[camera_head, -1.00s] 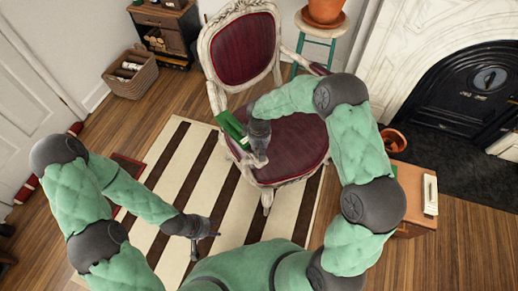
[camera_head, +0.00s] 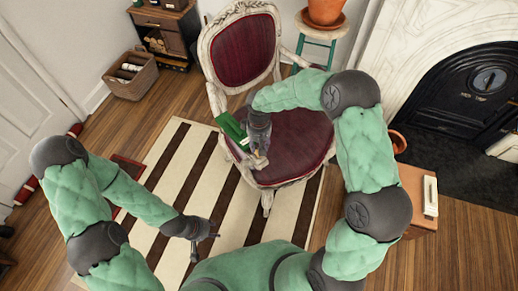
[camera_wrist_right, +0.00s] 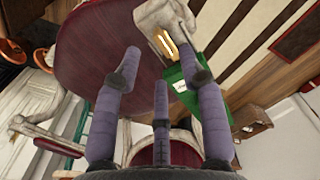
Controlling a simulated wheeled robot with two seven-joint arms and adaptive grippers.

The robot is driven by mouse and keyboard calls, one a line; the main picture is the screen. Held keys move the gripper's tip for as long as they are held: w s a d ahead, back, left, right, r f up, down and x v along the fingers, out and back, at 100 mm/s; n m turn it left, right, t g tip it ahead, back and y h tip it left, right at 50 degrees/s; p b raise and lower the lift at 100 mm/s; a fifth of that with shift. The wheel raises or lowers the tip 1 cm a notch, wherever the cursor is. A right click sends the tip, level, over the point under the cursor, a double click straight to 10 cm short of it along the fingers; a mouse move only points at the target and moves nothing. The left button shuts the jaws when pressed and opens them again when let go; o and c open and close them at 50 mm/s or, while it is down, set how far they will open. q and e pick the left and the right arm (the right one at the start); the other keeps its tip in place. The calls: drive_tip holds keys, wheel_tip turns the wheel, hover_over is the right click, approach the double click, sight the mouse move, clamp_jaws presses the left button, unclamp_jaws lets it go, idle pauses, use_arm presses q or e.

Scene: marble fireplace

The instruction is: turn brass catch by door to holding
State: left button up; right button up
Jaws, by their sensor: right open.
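A green case (camera_head: 231,127) is at the left front of the chair seat; it also shows in the right wrist view (camera_wrist_right: 180,77), with a pale label. Beside it there is a small brass-coloured piece (camera_wrist_right: 167,43), possibly the catch; its setting is unclear. My right gripper (camera_head: 258,160) is over the seat beside the case. In the right wrist view, the fingers of that gripper (camera_wrist_right: 160,60) are spread and empty, with the brass piece beyond the right-hand finger. My left gripper (camera_head: 209,229) is open and empty above the striped rug. The fireplace has a black door (camera_head: 482,98).
The carved chair (camera_head: 239,50) with its burgundy seat is around my right gripper. A stool with a terracotta pot (camera_head: 323,11) stands behind it. A small wooden table (camera_head: 418,190) is at the right. The striped rug (camera_head: 165,165) is largely clear.

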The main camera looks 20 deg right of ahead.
wheel_tip(320, 180, up, 8)
drive_tip(key=shift+f, duration=0.2)
idle(0.5)
